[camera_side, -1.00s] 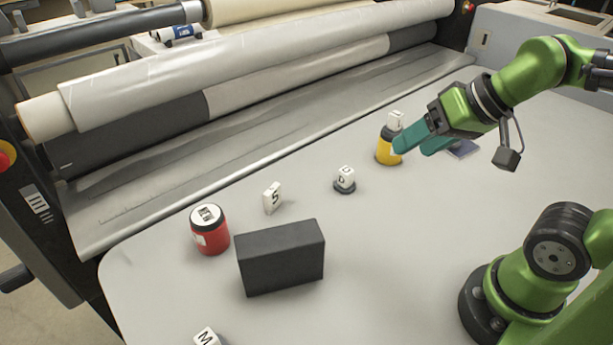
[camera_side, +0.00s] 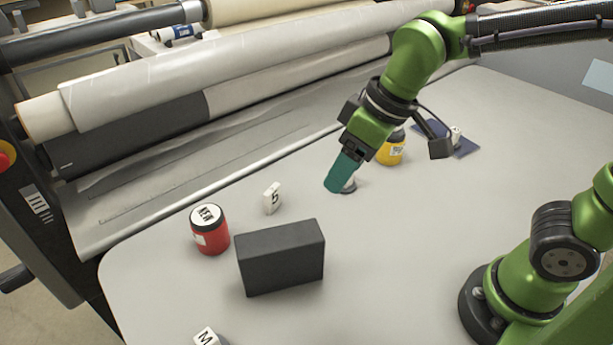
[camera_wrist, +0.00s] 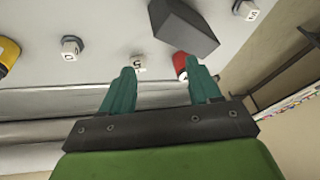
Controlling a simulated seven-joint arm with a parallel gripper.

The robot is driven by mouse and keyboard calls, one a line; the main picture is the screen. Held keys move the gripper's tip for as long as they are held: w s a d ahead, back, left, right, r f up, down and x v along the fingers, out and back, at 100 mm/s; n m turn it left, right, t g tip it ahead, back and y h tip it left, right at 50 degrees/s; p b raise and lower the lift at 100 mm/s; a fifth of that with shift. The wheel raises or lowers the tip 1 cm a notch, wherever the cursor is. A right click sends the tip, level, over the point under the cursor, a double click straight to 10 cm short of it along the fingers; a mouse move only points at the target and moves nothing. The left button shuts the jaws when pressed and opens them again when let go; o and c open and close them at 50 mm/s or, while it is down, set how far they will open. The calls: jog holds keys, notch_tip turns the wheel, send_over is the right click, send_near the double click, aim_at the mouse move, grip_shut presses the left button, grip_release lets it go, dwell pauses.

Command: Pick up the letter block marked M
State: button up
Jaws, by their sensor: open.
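The white block marked M (camera_side: 207,338) lies at the bottom edge of the side view, partly cut off. In the wrist view the M block (camera_wrist: 250,11) shows at the top right, beyond the dark box. My gripper (camera_side: 341,184) is over the middle of the table, well away from the M block, in front of a small block on a dark round base that it largely hides. In the wrist view my gripper (camera_wrist: 163,68) has its two teal fingers apart with nothing held; the S block (camera_wrist: 138,65) shows between them, farther off.
A dark box (camera_side: 281,258) stands between my gripper and the M block.

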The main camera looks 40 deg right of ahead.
jog(key=w+a+f+n+g, duration=0.2)
jog(key=a+n, duration=0.5)
jog(key=a, duration=0.2)
jog(key=n+g+h, duration=0.1)
jog(key=n+h, duration=0.1)
jog(key=n, duration=2.4)
send_over(205, 338)
notch_tip(205, 338, down, 2)
notch_tip(205, 338, down, 11)
jog(key=shift+w+d+f, duration=0.1)
jog(key=shift+w+f, duration=0.05)
jog(key=shift+s+f, duration=0.2)
jog(key=shift+f, duration=2.45)
jog(key=shift+r, duration=0.1)
grip_shut()
